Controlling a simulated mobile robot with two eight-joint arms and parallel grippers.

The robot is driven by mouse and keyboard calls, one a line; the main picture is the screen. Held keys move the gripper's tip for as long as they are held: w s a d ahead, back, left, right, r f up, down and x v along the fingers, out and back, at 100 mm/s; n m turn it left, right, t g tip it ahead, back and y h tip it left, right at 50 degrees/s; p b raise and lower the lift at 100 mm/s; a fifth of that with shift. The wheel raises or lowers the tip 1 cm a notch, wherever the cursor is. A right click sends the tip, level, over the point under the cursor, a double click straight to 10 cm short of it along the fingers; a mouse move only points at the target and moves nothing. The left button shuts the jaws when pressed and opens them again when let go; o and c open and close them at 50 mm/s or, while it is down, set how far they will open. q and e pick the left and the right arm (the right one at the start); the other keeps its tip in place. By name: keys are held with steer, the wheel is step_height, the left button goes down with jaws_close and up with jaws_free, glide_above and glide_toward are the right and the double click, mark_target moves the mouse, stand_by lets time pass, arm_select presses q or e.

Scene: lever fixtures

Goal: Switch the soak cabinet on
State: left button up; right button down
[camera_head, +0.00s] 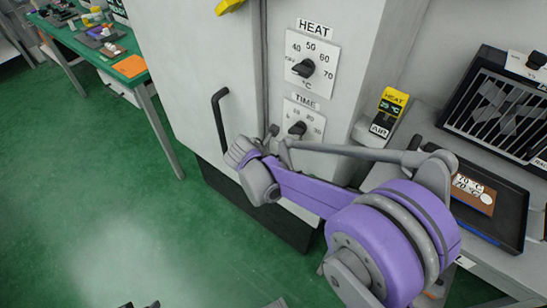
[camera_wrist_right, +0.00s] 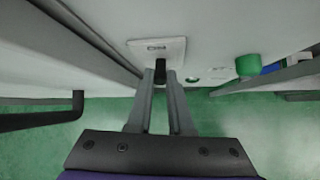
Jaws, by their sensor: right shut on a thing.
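The tall pale cabinet (camera_head: 190,70) has a HEAT dial (camera_head: 304,68), a TIME dial (camera_head: 298,128) below it and a black door handle (camera_head: 219,118). My right arm reaches across its lower front in the head view and hides what lies below the TIME dial. In the right wrist view my right gripper (camera_wrist_right: 161,78) is shut on a small black lever (camera_wrist_right: 160,68) on a white labelled plate (camera_wrist_right: 172,47). The lever's exact setting is unclear.
The door handle also shows in the right wrist view (camera_wrist_right: 45,116). A green knob (camera_wrist_right: 248,66) is right of the plate there. At right in the head view are a black tray (camera_head: 505,225) and a grilled unit (camera_head: 500,110). A green table (camera_head: 85,35) stands far left.

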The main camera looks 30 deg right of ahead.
steer(key=c, duration=0.8)
jaws_free()
steer(key=p+v, duration=0.1)
steer(key=v, duration=0.9)
steer(key=shift+s+a+r, duration=0.15)
steer(key=shift+a+r, duration=0.05)
steer(key=shift+r, duration=0.15)
steer(key=s+a+r+m+y+p, duration=0.1)
steer(key=s+m+y+p, duration=0.1)
steer(key=s+m, duration=0.4)
steer(key=s+a+r+m+t+y+p, duration=0.1)
steer(key=s+a+m+y+p, duration=0.1)
steer(key=s+m+p, duration=0.2)
steer(key=s+a+r+m+y+p, duration=0.1)
steer(key=s+a+m+y+p, duration=0.1)
steer(key=s+m, duration=0.6)
steer(key=shift+r+m+y+p, duration=0.2)
steer(key=shift+m+p, duration=0.1)
steer(key=shift+m, duration=0.4)
steer(key=shift+r+m+y+p, duration=0.15)
steer(key=shift+m+y+p, duration=0.1)
steer(key=shift+m, duration=0.45)
